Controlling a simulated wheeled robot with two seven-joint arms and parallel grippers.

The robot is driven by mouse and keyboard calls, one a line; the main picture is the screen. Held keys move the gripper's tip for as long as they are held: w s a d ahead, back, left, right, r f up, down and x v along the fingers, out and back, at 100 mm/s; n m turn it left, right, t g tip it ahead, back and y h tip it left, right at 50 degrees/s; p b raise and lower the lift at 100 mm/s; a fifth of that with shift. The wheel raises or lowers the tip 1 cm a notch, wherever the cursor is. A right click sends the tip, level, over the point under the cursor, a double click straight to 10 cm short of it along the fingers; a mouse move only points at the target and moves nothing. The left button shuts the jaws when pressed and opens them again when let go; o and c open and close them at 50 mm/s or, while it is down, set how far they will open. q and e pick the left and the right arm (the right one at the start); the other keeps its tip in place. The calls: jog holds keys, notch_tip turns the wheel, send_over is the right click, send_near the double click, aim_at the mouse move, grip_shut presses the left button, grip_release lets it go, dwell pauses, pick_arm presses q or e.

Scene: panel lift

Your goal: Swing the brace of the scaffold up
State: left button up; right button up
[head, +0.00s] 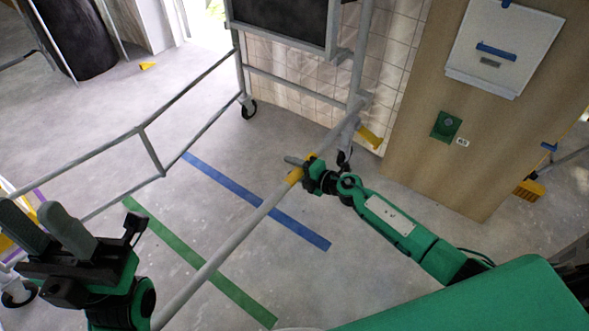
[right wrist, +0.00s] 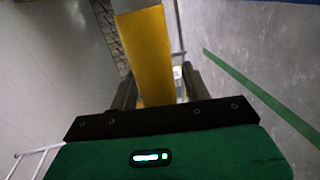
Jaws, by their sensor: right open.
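The brace (head: 235,238) is a long grey tube slanting across the head view, from the bottom left of centre up to the scaffold post at the upper right. It has a yellow band (head: 295,175) partway along. My right gripper (head: 303,166) is at this band. In the right wrist view, the yellow band (right wrist: 146,55) lies between the two dark fingers (right wrist: 158,88), which stand open on either side; contact cannot be told. My left gripper (head: 32,212) is open and empty at the lower left, apart from the brace. The scaffold (head: 242,65) is a grey tube frame on castors.
A grey rail (head: 150,152) runs along the left side. Blue tape (head: 250,198) and green tape (head: 195,260) mark the floor. A wooden panel (head: 425,140) with a white board (head: 505,45) stands at the right. Open floor lies between brace and rail.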

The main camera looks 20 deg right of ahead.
grip_shut()
jog(key=shift+r, duration=0.1)
